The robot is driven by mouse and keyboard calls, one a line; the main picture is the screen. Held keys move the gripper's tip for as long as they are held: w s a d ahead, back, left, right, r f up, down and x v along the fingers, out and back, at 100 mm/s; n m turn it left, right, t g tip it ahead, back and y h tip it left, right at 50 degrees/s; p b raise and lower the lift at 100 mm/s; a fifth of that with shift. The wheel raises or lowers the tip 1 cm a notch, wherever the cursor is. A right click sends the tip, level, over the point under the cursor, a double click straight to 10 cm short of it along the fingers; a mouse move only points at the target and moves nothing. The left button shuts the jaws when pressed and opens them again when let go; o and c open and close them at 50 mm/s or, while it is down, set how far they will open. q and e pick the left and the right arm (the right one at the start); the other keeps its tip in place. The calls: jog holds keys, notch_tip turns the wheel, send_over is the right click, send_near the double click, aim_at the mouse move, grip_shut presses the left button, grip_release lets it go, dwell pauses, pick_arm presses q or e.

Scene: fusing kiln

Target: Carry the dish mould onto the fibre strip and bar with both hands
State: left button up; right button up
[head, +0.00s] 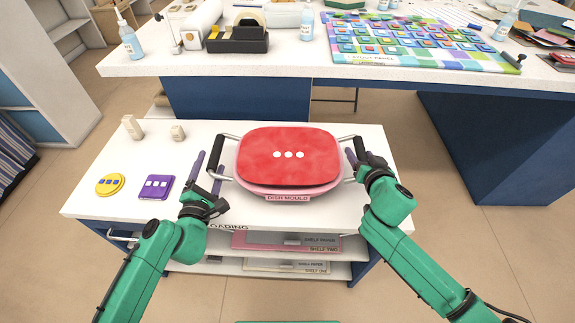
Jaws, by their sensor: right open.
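I cannot make out the fibre strip and bar.
A yellow disc (110,184), a purple tile (156,187) and two small beige blocks (132,127) (178,132) are on the table's left part. Shelves with paper (290,242) are below. Behind stands a worktable (280,62) with bottles, a tape dispenser (238,38) and a colourful panel (420,42).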

pick_arm(q)
jog(key=s, duration=0.8)
jog(key=shift+s+a, duration=0.1)
jog(key=shift+s, duration=0.1)
pick_arm(e)
jog(key=shift+s, duration=0.1)
jog(key=v, duration=1.2)
pick_arm(q)
jog(key=shift+s, duration=0.1)
pick_arm(e)
jog(key=shift+d, duration=0.1)
